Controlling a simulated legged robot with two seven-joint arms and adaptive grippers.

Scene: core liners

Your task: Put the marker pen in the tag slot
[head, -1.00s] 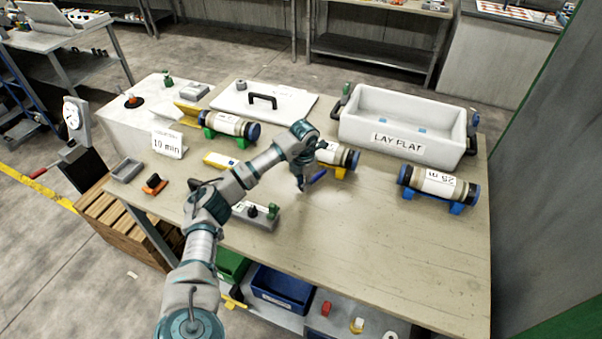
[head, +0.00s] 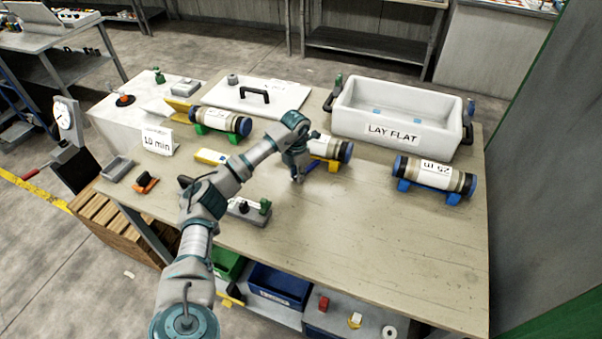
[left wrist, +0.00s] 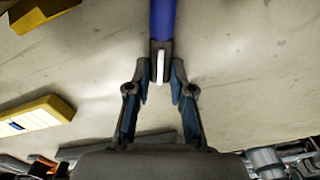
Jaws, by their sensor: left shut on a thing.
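My left gripper (head: 298,179) is low over the middle of the table, shut on the blue marker pen (head: 311,167). In the left wrist view the pen (left wrist: 162,18) runs away from the fingertips (left wrist: 160,82), which close on its dark end beside a white strip. A grey block (head: 246,213) with a white label and a green-topped piece stands left of the gripper, partly behind my forearm; I cannot tell whether it has the tag slot. My right gripper is not in view.
Core liners lie on green (head: 222,123), yellow (head: 330,149) and blue (head: 436,178) cradles; the yellow-cradle one is close behind the gripper. A white "LAY FLAT" tub (head: 395,133) stands at the back. A yellow-and-white block (head: 210,157) lies left. The table's front right is clear.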

